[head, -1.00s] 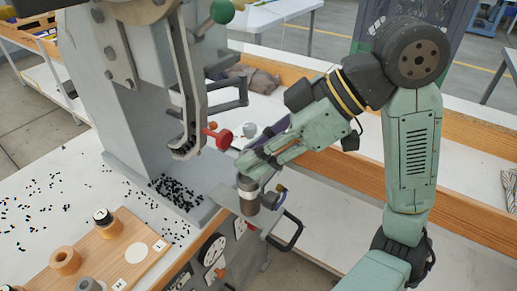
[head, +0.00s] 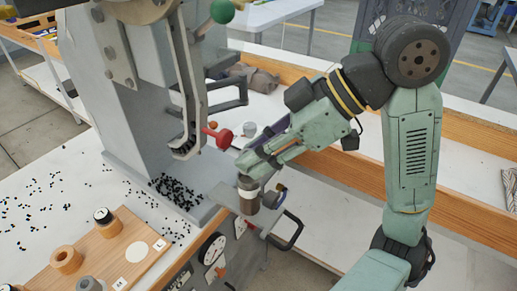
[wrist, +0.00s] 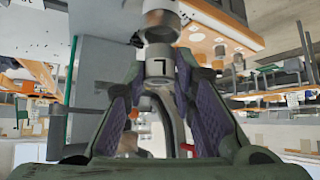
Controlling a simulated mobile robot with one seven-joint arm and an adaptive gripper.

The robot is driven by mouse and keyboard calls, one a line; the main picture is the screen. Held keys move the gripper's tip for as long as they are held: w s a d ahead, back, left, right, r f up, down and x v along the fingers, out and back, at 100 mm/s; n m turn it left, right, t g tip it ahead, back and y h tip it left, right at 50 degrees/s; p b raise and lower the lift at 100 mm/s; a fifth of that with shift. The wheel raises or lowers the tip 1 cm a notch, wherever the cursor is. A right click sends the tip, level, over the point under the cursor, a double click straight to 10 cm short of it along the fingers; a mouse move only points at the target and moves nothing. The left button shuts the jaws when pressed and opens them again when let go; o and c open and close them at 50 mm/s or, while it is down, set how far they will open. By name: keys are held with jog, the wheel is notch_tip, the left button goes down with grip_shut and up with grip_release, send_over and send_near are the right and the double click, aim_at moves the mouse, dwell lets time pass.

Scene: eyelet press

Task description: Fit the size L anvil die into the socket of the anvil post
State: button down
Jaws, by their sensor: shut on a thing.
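My gripper (head: 250,166) is shut on the size L anvil die (wrist: 158,69), a short grey cylinder with a dark L-like mark, seen between the fingers in the wrist view. The anvil post (head: 248,200) is an upright grey cylinder with a brownish band, directly below my fingertips. In the wrist view the post (wrist: 160,32) lies just beyond the die, roughly in line with it. The fingers largely hide the die in the head view. The socket is hidden, and I cannot tell whether the die touches the post or has entered it.
The press frame (head: 125,110) stands left of my gripper, with a red knob (head: 222,138) close by. Small black eyelets (head: 175,190) lie at its foot. A wooden board (head: 125,240) with several round pieces is at the front left. A dark handle (head: 288,232) is right of the post.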

jog(key=shift+f+b, duration=0.3)
jog(key=shift+f, duration=0.3)
dwell(2.5)
jog(key=shift+r+p, duration=0.5)
jog(key=shift+r, duration=0.1)
jog(key=shift+f+b, duration=0.55)
jog(key=shift+f, duration=0.3)
dwell(2.9)
jog(key=shift+r, duration=0.15)
jog(key=shift+r+p, duration=0.7)
